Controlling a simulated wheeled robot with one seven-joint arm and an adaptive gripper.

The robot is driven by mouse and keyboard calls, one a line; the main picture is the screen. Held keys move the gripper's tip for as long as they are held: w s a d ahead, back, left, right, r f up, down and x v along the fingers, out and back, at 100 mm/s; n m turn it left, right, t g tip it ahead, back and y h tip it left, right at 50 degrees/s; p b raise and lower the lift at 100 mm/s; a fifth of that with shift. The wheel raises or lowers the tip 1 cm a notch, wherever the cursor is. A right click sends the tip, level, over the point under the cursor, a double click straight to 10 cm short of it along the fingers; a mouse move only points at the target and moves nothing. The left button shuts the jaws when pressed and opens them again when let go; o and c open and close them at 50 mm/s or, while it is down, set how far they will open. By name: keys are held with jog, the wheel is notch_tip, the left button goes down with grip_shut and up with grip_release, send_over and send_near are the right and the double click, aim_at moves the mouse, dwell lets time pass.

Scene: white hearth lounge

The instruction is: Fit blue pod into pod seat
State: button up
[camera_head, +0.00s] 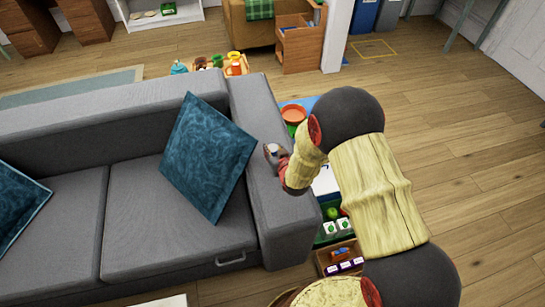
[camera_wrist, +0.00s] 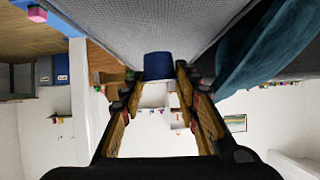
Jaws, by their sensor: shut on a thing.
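My gripper (camera_wrist: 157,82) is shut on the blue pod (camera_wrist: 158,66), which sits between the fingertips in the wrist view. I cannot pick out the pod seat in either view.
The grey sofa armrest (camera_head: 262,190) stands close to my gripper, with the teal cushion (camera_head: 207,158) to its left. Behind my arm are a green tray (camera_head: 328,238) and a wooden box (camera_head: 326,258) with small purple and red items. Wood floor is free at right.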

aim_at(273, 155)
jog(key=f, duration=0.1)
jog(key=f+b, duration=0.2)
jog(key=f, duration=0.1)
jog(key=shift+w+a, duration=0.25)
jog(key=shift+w, duration=0.1)
jog(key=o, duration=0.4)
jog(key=shift+f, duration=0.1)
jog(key=o, duration=0.4)
